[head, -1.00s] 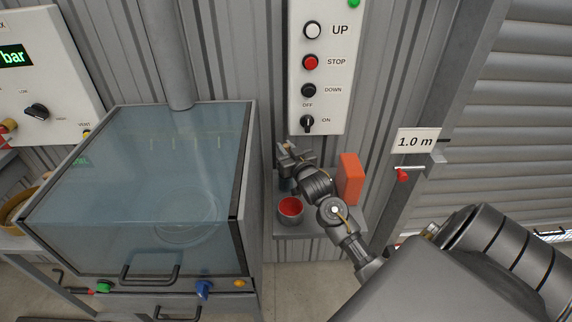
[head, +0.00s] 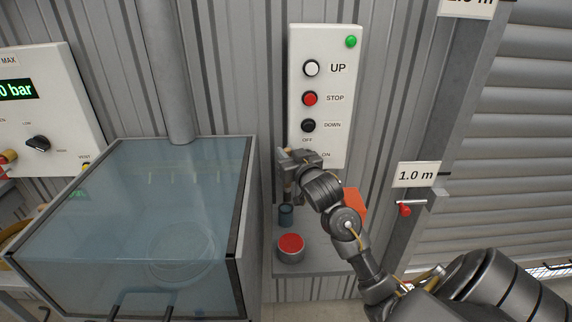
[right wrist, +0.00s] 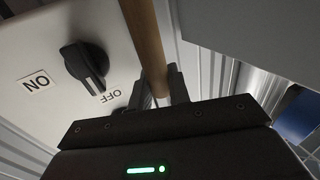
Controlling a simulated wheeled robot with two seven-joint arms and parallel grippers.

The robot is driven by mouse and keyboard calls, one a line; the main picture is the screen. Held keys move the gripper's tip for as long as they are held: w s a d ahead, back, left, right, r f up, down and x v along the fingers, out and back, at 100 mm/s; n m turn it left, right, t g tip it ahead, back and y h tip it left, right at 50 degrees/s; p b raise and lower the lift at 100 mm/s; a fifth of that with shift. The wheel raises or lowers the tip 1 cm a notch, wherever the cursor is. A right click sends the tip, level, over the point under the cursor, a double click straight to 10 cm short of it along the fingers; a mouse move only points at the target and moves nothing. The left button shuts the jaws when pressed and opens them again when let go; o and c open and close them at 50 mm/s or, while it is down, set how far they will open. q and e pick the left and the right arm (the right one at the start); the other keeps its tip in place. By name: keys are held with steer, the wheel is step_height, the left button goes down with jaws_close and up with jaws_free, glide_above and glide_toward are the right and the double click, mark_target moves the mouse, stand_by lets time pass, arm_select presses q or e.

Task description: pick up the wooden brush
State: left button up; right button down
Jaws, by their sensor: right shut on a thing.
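A round wooden handle (right wrist: 146,40), which I take to be the brush's, stands between the fingers of my right gripper (right wrist: 160,92) in the right wrist view. The fingers are shut on it. The brush's far end is out of that view. In the head view my right gripper (head: 290,160) is above a small shelf, in front of the lower part of the control panel. My left gripper is not in view.
The switch panel (head: 334,75) is close behind my gripper. A glass-topped cabinet (head: 130,220) stands left.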

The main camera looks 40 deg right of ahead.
steer(key=a+p+v, duration=0.2)
steer(key=p+v, duration=0.5)
steer(key=v, duration=1.1)
steer(key=shift+w+a+p, duration=0.15)
steer(key=shift+a+p, duration=0.2)
steer(key=shift+a, duration=0.1)
steer(key=shift+w+a+f, duration=0.1)
steer(key=shift+f, duration=0.05)
